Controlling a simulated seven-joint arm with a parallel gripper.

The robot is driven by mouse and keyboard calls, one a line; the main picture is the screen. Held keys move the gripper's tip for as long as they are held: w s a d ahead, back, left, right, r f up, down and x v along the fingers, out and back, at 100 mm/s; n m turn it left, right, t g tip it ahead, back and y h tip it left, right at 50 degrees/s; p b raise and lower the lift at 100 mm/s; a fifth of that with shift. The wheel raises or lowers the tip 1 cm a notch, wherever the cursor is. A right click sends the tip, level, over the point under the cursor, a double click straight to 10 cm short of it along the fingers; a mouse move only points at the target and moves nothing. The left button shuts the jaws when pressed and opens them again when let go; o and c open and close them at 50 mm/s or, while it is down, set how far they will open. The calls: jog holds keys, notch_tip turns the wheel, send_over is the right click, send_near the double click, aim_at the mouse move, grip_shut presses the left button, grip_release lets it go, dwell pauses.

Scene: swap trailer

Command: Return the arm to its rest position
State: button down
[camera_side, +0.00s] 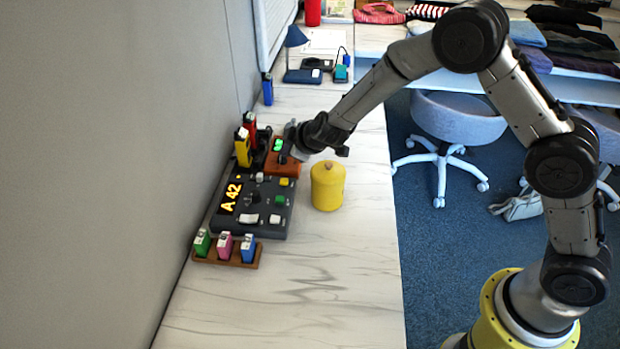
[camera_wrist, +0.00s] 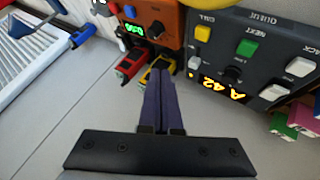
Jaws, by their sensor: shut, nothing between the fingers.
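My gripper (camera_wrist: 161,85) shows in the wrist view with its two fingers together and nothing between them. In the side view my arm reaches left over the table, and its end is by the orange box (camera_side: 284,167). The fingertips are hard to make out there. In the wrist view the fingers point toward the gap between the orange box (camera_wrist: 160,22) and the dark panel (camera_wrist: 262,22), near a yellow block (camera_wrist: 158,66). I cannot tell whether they touch anything.
The dark panel (camera_side: 271,186) shows "A 42". A yellow canister (camera_side: 327,188) stands close to my arm. A wooden rack (camera_side: 225,262) holds green, pink and blue blocks. Red and yellow blocks stand by the wall. A blue lamp (camera_side: 296,38) is farther back. The front of the table (camera_side: 330,310) is clear.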

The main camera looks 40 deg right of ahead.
jog(key=d+r+t, duration=0.2)
jog(key=d+r, duration=0.1)
jog(key=r, duration=1.2)
jog(key=s+d+r+t+y, duration=0.2)
jog(key=s+r, duration=1)
jog(key=r, duration=0.1)
jog(key=s+d+m+g, duration=0.1)
jog(key=s+m+g, duration=0.1)
jog(key=s, duration=1.5)
jog(key=s+d+f+m+g, duration=0.2)
jog(key=s+f+m+g, duration=0.1)
jog(key=s+f, duration=0.2)
jog(key=s+d+f+m+g+h, duration=0.1)
jog(key=s+f+m+g, duration=0.1)
jog(key=s+f, duration=0.3)
jog(key=s+m, duration=0.1)
jog(key=s, duration=0.2)
jog(key=shift+s+d+f+g, duration=0.2)
jog(key=shift+s+d+g, duration=0.15)
jog(key=shift+s+g, duration=0.05)
